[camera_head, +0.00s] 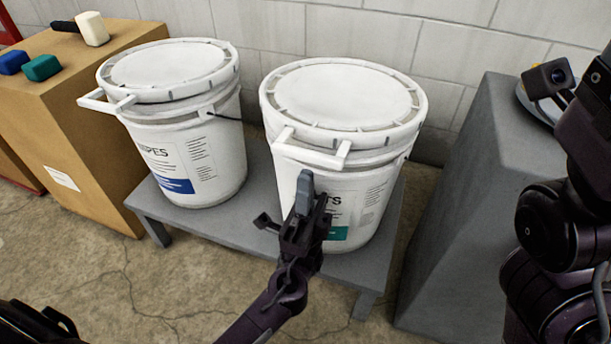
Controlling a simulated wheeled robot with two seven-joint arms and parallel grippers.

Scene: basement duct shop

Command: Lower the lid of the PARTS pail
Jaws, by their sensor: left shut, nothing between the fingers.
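The PARTS pail (378,205) is a white bucket with a white label and a green patch. Only the end of its word shows, because my gripper covers the rest. Its round white lid (342,97) lies over the top and looks level, with a handle bar at the front. I cannot tell whether it is fully seated. My left gripper (305,182) is shut and empty, upright in front of the pail, with its tips just below the handle bar. I cannot tell whether they touch the pail. My right arm shows at the right edge, but its fingers are not visible.
A second white pail (208,160), with a blue-patched label and its lid on, stands left on the same grey bench (240,228). A cardboard box (75,125) with small blocks is at left. A grey block (470,190) stands right. A wall is close behind.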

